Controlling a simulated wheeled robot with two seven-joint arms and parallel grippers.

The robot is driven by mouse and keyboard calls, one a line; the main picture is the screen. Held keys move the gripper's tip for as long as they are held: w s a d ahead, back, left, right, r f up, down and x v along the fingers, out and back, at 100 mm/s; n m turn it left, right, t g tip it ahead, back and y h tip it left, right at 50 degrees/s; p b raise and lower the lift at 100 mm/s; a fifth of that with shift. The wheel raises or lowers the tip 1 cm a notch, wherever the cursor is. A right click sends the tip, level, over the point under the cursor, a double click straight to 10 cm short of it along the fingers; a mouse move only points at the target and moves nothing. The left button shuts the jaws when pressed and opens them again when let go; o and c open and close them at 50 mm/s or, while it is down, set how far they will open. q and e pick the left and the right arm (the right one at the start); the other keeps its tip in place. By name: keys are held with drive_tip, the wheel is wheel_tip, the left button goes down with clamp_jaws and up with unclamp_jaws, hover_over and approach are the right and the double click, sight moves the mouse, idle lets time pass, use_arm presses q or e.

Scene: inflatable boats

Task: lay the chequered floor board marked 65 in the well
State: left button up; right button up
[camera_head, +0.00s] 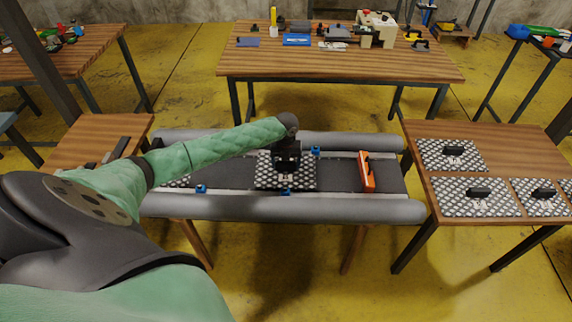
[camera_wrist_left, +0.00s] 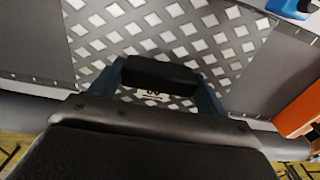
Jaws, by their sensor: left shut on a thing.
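The inflatable boat has two grey tubes (camera_head: 290,209) with a dark well (camera_head: 337,173) between them. A chequered board (camera_head: 303,182) is in the middle of the well, under my left gripper (camera_head: 287,172). In the left wrist view the board (camera_wrist_left: 225,40) has a black handle (camera_wrist_left: 160,75), and my left gripper is shut on that handle. The marking behind the handle is partly hidden, so I cannot read it surely. The board looks level and spans most of the well's width; I cannot tell whether it touches the floor. My right gripper is not in view.
An orange tool (camera_head: 367,172) stands across the well to the right. Blue clips (camera_head: 201,189) sit along the tubes. More chequered boards with handles (camera_head: 475,196) lie on the right table. Another chequered patch shows at the well's left, under my arm. A cluttered table (camera_head: 340,66) stands behind.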

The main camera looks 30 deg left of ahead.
use_arm(q)
drive_tip(key=shift+f, duration=0.9)
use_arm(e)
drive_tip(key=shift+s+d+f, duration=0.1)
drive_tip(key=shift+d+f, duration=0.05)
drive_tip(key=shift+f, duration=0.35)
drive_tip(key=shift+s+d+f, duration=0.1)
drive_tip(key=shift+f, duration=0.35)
use_arm(q)
drive_tip(key=shift+f, duration=0.1)
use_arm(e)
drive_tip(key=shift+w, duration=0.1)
use_arm(q)
drive_tip(key=o, duration=1.3)
drive_tip(key=shift+c, duration=0.2)
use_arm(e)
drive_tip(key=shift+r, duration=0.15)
